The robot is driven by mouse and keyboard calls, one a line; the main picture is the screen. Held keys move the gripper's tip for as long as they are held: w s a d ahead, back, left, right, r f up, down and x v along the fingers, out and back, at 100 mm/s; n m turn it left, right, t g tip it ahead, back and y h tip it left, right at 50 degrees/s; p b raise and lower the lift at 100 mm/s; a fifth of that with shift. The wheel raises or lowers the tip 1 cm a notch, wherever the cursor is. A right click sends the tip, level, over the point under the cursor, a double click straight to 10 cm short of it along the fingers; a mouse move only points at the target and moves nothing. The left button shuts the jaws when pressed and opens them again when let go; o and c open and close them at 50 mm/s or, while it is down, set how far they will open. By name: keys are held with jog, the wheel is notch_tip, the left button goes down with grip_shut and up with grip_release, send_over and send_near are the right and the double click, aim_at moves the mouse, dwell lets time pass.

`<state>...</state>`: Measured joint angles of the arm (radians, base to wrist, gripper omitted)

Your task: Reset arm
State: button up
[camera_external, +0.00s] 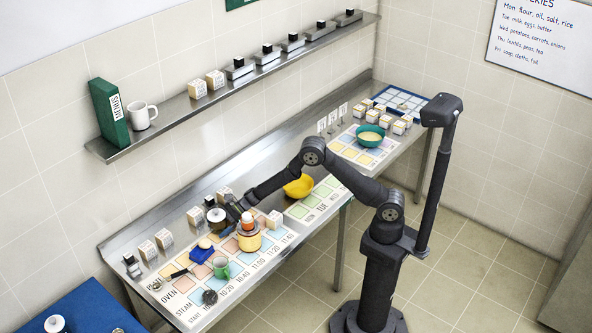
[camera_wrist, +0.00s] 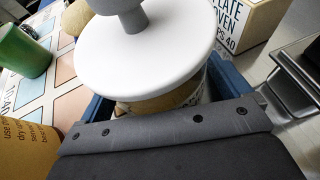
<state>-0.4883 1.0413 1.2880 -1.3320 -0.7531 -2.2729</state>
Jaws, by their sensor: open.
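My gripper (camera_external: 230,209) is low over the near-left part of the steel counter. In the wrist view its blue fingers (camera_wrist: 160,95) stand apart on either side of a tan pot (camera_wrist: 160,105) with a white lid (camera_wrist: 145,45) and grey knob. The pot sits between the fingers; whether they touch it is hidden. In the outside view the white lid (camera_external: 216,215) shows just left of my gripper. The lower arm reaches across the counter from its floor stand, elbow raised.
A yellow bowl (camera_external: 298,186) sits farther right. A wall shelf (camera_external: 170,122) runs above.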

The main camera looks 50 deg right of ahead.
aim_at(218, 219)
notch_tip(218, 219, up, 4)
jog(key=shift+d+r, duration=0.15)
jog(key=w+d+r, duration=0.1)
jog(key=d+r, duration=0.6)
jog(key=d, duration=0.4)
notch_tip(218, 219, up, 18)
jog(key=w+d+r+m+t+h, duration=0.1)
jog(key=w+d+m+t, duration=0.2)
jog(key=d, duration=0.3)
jog(key=shift+d+r+m+t+h, duration=0.15)
jog(key=shift+d+m+t+h, duration=0.2)
jog(key=shift+m+t, duration=0.4)
jog(key=shift+a, duration=0.1)
jog(key=s+a+f+n+g+y, duration=0.2)
jog(key=s+a+n+g, duration=0.15)
jog(key=a, duration=0.25)
notch_tip(218, 219, down, 13)
jog(key=n+g, duration=0.1)
jog(key=shift+w, duration=0.4)
jog(key=shift+r, duration=0.1)
